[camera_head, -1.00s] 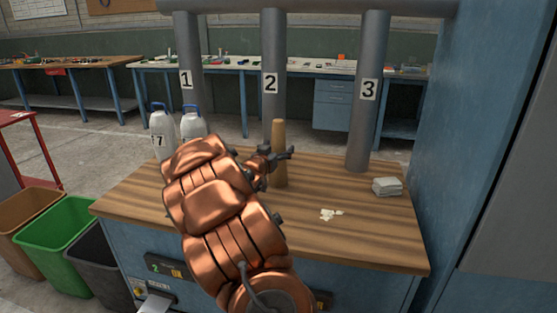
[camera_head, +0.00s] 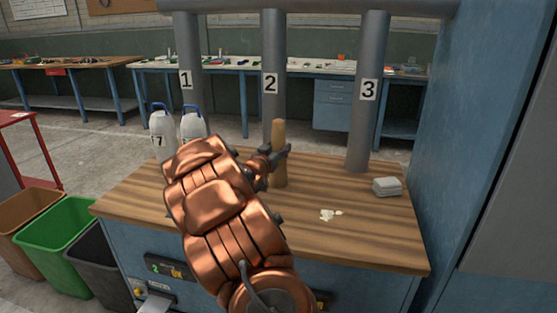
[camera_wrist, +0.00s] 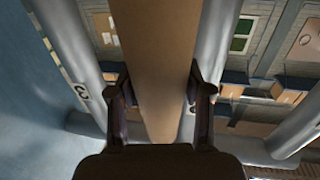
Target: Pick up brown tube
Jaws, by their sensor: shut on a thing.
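The brown tube (camera_head: 279,172) stands upright on the wooden tabletop, in front of the grey pipe marked 2. My gripper (camera_head: 276,155) is around its middle, coming in from the left, with its fingers shut on it. In the wrist view the tube (camera_wrist: 155,60) runs down the centre between the two fingers of my gripper (camera_wrist: 160,105), one on each side. The tube's foot appears to be at the tabletop; I cannot tell whether it touches.
Pipes marked 1 (camera_head: 188,50), 2 (camera_head: 272,50) and 3 (camera_head: 366,120) stand behind the tube. White bottles (camera_head: 193,125) are at the back left. Pale scraps (camera_head: 329,214) and a grey stack (camera_head: 387,187) lie to the right on the wooden tabletop (camera_head: 370,235).

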